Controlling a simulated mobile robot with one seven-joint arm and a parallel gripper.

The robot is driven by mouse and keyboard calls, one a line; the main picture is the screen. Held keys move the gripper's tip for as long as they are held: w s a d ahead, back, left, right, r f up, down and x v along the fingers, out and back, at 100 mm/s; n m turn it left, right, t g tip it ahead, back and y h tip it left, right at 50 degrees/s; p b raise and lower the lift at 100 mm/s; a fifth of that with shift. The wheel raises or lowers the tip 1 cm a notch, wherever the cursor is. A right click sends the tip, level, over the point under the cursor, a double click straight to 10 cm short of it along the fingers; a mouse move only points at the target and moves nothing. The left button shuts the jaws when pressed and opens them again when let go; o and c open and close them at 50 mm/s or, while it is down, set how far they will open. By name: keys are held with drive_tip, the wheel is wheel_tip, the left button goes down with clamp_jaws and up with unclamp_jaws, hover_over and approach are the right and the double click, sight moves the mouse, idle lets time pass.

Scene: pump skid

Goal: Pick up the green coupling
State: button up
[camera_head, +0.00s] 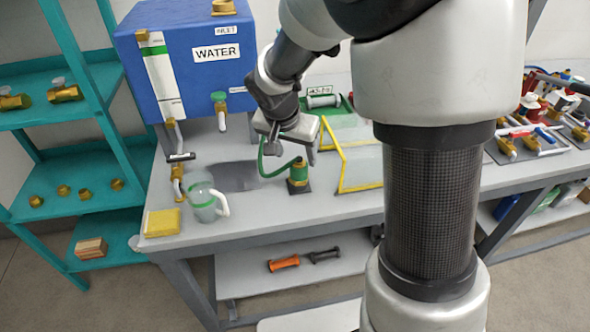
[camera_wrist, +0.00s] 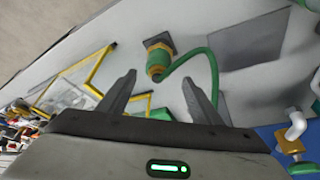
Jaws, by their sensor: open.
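The green coupling (camera_head: 299,172) stands upright on the bench, green above a brass part on a dark square base. A green hose (camera_head: 268,171) loops from it. In the wrist view the coupling (camera_wrist: 157,61) lies ahead, between the lines of my two fingers, with the hose (camera_wrist: 205,52) curving off to the right. My gripper (camera_head: 293,155) is open and empty above the coupling, apart from it; its spread fingertips (camera_wrist: 158,78) also show in the wrist view.
A yellow-framed clear guard (camera_head: 359,166) stands just right of the coupling. A blue water tank (camera_head: 190,55) is behind left. A clear jug (camera_head: 205,203) and a yellow sponge-like block (camera_head: 162,222) sit at the front left. A dark grey patch (camera_head: 233,177) lies left of the coupling.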

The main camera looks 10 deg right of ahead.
sight(298, 160)
drive_tip(key=x, duration=0.5)
drive_tip(key=shift+s+d+f, duration=0.1)
drive_tip(key=shift+d+f, duration=0.1)
drive_tip(key=c, duration=1.3)
drive_tip(key=shift+r+p, duration=0.6)
drive_tip(key=shift+r, duration=4.5)
